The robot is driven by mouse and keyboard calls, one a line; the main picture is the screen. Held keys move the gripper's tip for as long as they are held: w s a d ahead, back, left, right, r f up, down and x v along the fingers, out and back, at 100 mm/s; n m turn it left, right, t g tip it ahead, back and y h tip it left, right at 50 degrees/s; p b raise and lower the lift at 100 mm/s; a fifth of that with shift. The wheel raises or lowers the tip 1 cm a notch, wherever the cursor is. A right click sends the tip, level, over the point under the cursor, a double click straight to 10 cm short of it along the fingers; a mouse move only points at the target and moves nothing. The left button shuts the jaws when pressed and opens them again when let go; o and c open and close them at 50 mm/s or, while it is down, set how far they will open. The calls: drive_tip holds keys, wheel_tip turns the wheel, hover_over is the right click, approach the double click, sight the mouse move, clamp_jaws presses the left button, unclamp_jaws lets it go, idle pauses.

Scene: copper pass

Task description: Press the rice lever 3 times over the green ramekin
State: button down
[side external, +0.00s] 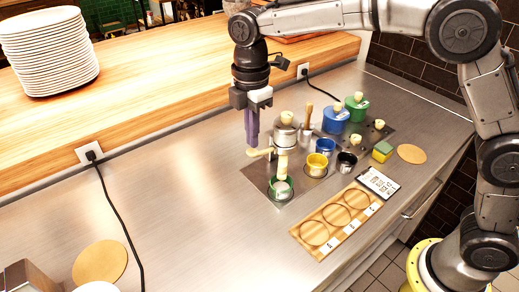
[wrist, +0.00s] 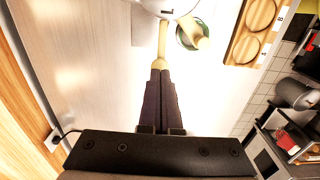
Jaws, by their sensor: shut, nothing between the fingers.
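The rice dispenser (side external: 286,133) is a metal canister with a cream knob and a pale spout. Its cream lever (side external: 260,153) sticks out to the left; the lever also shows in the wrist view (wrist: 162,45). The green ramekin (side external: 281,194) sits under the spout, with something pale in or above it; its green rim also shows in the wrist view (wrist: 180,40). My gripper (side external: 252,146) points down with its dark purple fingers shut and empty. The fingertips (wrist: 159,66) are at the lever's outer end, touching or just above it; I cannot tell which.
Yellow (side external: 317,162), blue (side external: 326,146) and black (side external: 346,160) cups stand to the right, with blue (side external: 335,120) and green (side external: 356,107) lidded containers behind. A wooden board with round recesses (side external: 318,234) lies in front.

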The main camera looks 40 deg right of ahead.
sight(253, 151)
drive_tip(key=shift+f, duration=0.1)
drive_tip(key=shift+f, duration=2)
drive_tip(key=shift+r, duration=2.1)
drive_tip(key=shift+r, duration=2.5)
